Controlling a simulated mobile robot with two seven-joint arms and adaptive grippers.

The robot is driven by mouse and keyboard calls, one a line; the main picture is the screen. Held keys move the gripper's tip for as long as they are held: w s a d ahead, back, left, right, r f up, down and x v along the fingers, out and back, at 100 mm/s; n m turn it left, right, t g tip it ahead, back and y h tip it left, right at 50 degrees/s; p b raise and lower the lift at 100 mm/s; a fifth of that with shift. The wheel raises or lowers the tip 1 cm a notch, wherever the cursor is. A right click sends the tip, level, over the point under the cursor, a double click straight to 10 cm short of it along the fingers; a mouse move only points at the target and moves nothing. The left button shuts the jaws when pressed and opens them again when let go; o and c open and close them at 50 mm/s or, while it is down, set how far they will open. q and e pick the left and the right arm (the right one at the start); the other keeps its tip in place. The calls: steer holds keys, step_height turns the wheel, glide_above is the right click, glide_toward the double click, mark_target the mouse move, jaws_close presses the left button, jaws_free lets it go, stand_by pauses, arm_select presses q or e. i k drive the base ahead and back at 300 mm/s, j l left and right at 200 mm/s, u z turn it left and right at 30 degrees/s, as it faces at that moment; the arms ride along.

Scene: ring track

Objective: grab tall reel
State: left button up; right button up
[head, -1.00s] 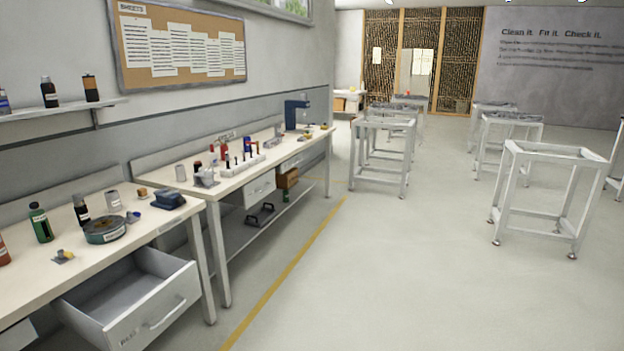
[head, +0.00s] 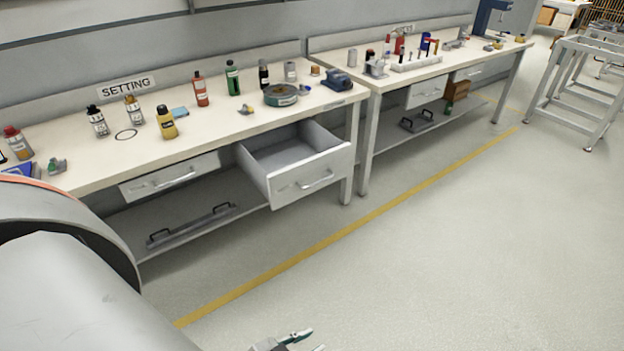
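A grey upright cylinder (head: 290,71), which may be the tall reel, stands at the back of the near bench. A similar grey cylinder (head: 352,57) stands at the left end of the far bench; I cannot tell which is the tall reel. A wide, low round reel (head: 281,95) with a green side lies near the front edge of the near bench. My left gripper (head: 308,342) shows only its fingertips at the bottom edge, apart with nothing seen between them, over the floor and far from the benches. My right gripper is out of view.
The near bench (head: 80,174) holds several bottles and a blue-grey device (head: 338,79). An open, empty-looking drawer (head: 300,180) juts out below the low reel. White frame stands (head: 580,85) are at the right. The floor before the benches is clear.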

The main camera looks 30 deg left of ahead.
mark_target(166, 122)
steer(key=u, duration=1.95)
steer(key=i+l, duration=0.2)
steer(key=l, duration=0.15)
steer(key=i+l, duration=0.2)
steer(key=l, duration=0.15)
steer(key=z, duration=0.05)
